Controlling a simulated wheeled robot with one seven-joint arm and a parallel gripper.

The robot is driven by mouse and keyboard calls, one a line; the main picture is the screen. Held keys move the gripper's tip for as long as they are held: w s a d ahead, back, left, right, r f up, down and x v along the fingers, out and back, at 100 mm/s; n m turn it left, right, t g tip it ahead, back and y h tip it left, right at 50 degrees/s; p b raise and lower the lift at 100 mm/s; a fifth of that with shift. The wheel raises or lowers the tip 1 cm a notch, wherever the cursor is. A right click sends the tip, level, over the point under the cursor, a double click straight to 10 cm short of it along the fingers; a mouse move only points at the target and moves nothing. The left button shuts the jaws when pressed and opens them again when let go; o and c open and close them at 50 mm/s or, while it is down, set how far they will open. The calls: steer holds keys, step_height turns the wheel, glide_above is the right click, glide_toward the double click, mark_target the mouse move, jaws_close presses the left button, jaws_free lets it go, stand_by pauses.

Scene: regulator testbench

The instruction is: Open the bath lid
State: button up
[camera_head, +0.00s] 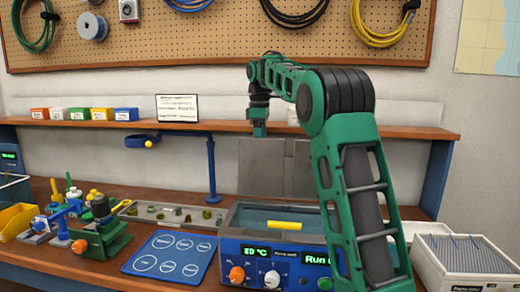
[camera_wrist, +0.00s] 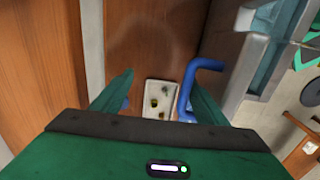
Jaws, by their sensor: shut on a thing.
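The bath (camera_head: 272,252) has a blue front panel with a green display, knobs and a yellow bar on its front edge. Its grey lid (camera_head: 262,172) stands upright at the back, with the basin uncovered below. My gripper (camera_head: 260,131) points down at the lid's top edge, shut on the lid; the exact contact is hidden. In the wrist view my gripper (camera_wrist: 158,88) has its fingers apart around a hold that its own body hides. A bent blue bar (camera_wrist: 205,65) passes by the right finger; I cannot tell whether it belongs to the lid.
A blue post (camera_head: 212,170) stands left of the lid. A metal parts tray (camera_head: 150,222), a blue mat (camera_head: 140,264) and a green fixture (camera_head: 105,244) lie left of the bath. A white rack (camera_head: 430,278) is at right. A shelf (camera_head: 400,130) runs behind.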

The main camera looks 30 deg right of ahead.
steer(key=shift+s+r, duration=0.55)
steer(key=shift+r, duration=0.15)
steer(key=c, duration=0.5)
steer(key=shift+r, duration=0.1)
steer(key=shift+o, duration=0.2)
steer(key=shift+r, duration=0.35)
steer(key=r, duration=0.6)
steer(key=a+r, duration=0.1)
steer(key=r, duration=0.2)
steer(key=shift+s+r, duration=0.25)
steer(key=shift+r, duration=0.05)
steer(key=shift+c, duration=0.3)
